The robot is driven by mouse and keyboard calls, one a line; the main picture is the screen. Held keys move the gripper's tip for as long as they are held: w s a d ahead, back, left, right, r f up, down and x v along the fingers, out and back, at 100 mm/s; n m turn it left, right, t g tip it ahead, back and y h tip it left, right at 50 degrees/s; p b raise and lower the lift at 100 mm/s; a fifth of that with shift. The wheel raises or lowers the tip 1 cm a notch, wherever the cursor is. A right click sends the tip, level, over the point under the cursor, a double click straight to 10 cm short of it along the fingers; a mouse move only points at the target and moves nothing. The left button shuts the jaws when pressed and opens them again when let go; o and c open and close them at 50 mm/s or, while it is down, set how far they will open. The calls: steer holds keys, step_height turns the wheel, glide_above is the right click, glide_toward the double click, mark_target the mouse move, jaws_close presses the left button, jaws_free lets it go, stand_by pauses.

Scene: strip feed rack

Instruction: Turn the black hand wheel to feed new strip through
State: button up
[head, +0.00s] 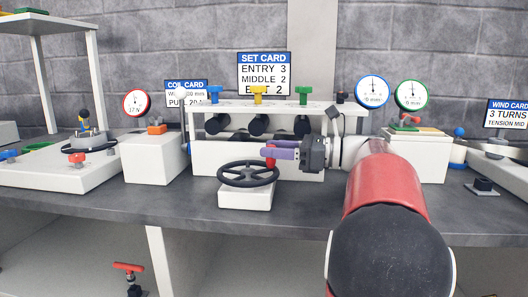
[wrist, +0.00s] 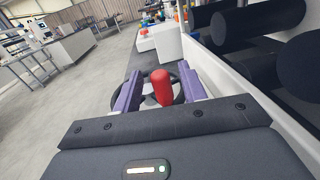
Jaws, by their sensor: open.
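The black hand wheel (head: 248,181) lies flat on a white block (head: 245,196) at the front of the rack. Its red handle (head: 270,154) stands upright at the wheel's back right. My gripper (head: 276,149) reaches in from the right, its purple fingers at the red handle. In the wrist view, my gripper (wrist: 157,90) is open, with one finger on each side of the red handle (wrist: 162,87). A small gap shows on both sides of the handle. The black hand wheel (wrist: 178,91) shows behind the fingers and is partly hidden.
Black rollers (head: 258,125) sit behind the wheel under a white bar with green and yellow knobs. A set card (head: 264,72) stands above. Round gauges (head: 373,91) stand at right, and a white box (head: 152,160) stands at left. The grey bench (head: 330,205) is clear in front.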

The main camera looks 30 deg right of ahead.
mark_target(262, 165)
steer(key=shift+x, duration=1.5)
jaws_close()
steer(key=p, duration=0.1)
steer(key=g+p, duration=0.1)
steer(key=shift+w+r+n+y+p, duration=0.25)
steer(key=shift+n+y+p, duration=0.05)
steer(key=shift+n+y, duration=0.1)
steer(key=shift+f+n+g+p, duration=0.2)
steer(key=shift+n+g+p, duration=0.1)
steer(key=shift+g+p, duration=0.15)
jaws_free()
